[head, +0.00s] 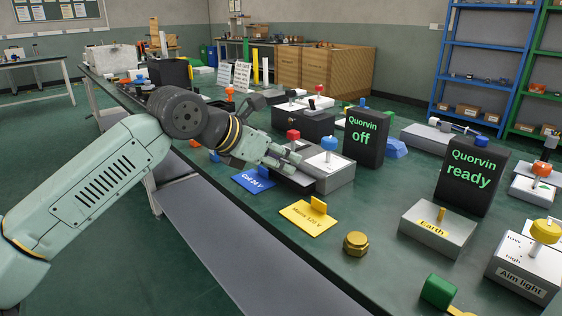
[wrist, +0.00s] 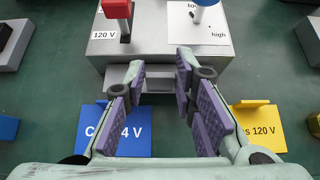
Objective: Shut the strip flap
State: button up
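A grey box (wrist: 145,45) with a red knob (wrist: 116,9) and a "120 V" label stands ahead of my gripper in the wrist view. A narrow grey plate (wrist: 158,85), which looks like the strip flap, juts from its near side, low between my fingers. Its exact angle is hard to tell. My gripper (wrist: 161,68) is open, with purple pads apart and nothing visibly held. In the head view my gripper (head: 291,159) is over the box's near side and partly hides it. Whether a finger touches the flap cannot be told.
A blue "24 V" card (head: 253,180) and a yellow "120 V" card (head: 309,216) with upright tabs lie on the near side. Black "Quorvin" displays (head: 366,138) stand behind. A brass nut (head: 356,244) lies near the edge.

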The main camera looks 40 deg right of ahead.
jog(key=o, duration=0.4)
jog(key=shift+c, duration=0.2)
jog(key=w+v, duration=0.1)
jog(key=v, duration=1.1)
jog(key=shift+s, duration=0.4)
